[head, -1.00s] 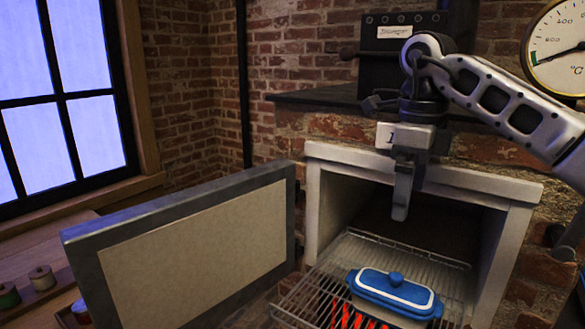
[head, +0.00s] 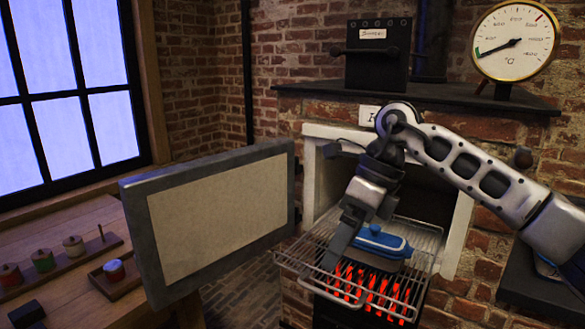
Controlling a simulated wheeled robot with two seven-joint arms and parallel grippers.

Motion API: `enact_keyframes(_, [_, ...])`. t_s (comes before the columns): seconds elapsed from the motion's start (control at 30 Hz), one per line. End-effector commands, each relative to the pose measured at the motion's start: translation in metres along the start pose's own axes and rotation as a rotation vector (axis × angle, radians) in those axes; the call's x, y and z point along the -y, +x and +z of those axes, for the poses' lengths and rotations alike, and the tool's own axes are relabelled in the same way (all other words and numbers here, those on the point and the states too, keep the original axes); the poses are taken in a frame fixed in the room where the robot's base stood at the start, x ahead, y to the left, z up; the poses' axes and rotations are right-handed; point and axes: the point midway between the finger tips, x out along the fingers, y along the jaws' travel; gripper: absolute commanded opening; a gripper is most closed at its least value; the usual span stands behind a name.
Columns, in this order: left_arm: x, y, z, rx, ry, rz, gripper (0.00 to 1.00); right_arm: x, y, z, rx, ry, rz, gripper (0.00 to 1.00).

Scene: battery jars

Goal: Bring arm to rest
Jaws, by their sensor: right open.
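My right arm comes in from the right across the front of the oven (head: 458,235). Its right gripper (head: 336,256) is open and points down, over the left part of the wire rack (head: 425,262) and left of the blue-lidded dish (head: 385,244). It seems to hold nothing, though its fingers overlap in this view. The dish sits on the rack with its lid on. The gripper and wrist hide part of the dish's left side and of the oven opening. My left gripper is not in view.
The oven door (head: 220,215) stands open to the left. Red glowing bars (head: 362,288) lie below the rack. A dial gauge (head: 516,40) and a dark box (head: 378,58) stand on the ledge above. A bench with spools (head: 74,245) is at far left.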

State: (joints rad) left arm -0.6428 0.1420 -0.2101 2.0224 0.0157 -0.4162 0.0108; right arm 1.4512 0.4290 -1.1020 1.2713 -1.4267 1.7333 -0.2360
Motion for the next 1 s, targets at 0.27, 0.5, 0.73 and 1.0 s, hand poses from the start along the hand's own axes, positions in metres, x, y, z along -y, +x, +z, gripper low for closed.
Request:
enact_keyframes(0.27, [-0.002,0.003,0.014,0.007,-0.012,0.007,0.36,-0.087,0.105,0.049,0.435,0.072,0.536,0.98])
enact_keyframes(0.5, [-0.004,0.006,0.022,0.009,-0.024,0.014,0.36,-0.123,0.113,0.068,0.94,0.53,1.114,0.98])
enact_keyframes(0.73, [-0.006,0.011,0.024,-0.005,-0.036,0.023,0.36,-0.06,0.134,0.016,1.298,1.279,1.512,0.98])
enact_keyframes(1.0, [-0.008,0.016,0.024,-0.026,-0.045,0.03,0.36,-0.009,0.248,-0.13,-1.361,-2.246,-1.568,0.98])
